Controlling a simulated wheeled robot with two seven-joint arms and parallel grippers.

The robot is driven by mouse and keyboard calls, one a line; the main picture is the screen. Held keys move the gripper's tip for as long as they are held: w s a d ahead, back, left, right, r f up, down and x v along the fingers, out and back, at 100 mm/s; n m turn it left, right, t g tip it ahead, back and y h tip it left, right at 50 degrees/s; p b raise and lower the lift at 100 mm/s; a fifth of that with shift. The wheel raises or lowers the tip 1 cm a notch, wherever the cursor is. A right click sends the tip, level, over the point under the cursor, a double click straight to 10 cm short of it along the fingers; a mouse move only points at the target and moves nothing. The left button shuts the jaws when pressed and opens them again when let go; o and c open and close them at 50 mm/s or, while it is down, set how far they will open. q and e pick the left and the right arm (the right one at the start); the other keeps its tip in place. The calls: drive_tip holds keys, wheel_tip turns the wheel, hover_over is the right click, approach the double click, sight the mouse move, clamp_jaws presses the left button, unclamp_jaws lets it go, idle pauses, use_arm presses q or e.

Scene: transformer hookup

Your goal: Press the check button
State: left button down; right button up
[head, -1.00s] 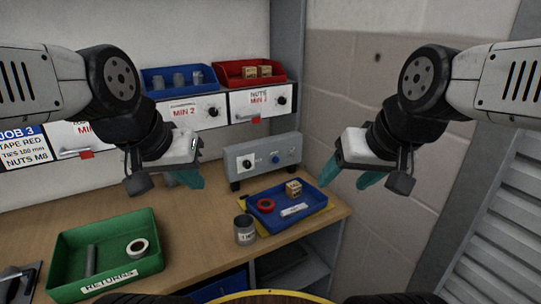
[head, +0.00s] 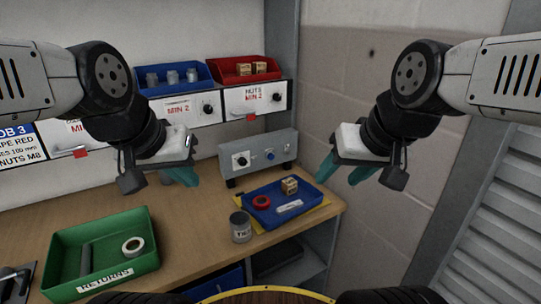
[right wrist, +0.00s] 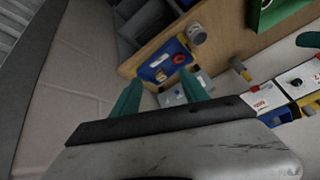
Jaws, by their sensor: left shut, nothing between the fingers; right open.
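A grey box (head: 258,168) stands at the back of the bench, with a blue round button (head: 270,155) and a black-and-white dial (head: 241,159) on its front. My left gripper (head: 182,177) is shut and empty, left of the box and apart from it. My right gripper (head: 343,172) is open and empty, to the right of the box beyond the bench's right end. In the right wrist view its two green fingers (right wrist: 160,82) are spread, with part of the box (right wrist: 196,83) behind them. Nothing touches the button.
A blue tray (head: 268,219) with a red tape ring, small carton and labelled item lies before the box. A grey can (head: 240,227) stands beside it. A green returns tray (head: 120,268) is at left. Drawers and bins (head: 180,108) line the back; a wall (head: 350,90) is at right.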

clamp_jaws()
idle(1.4)
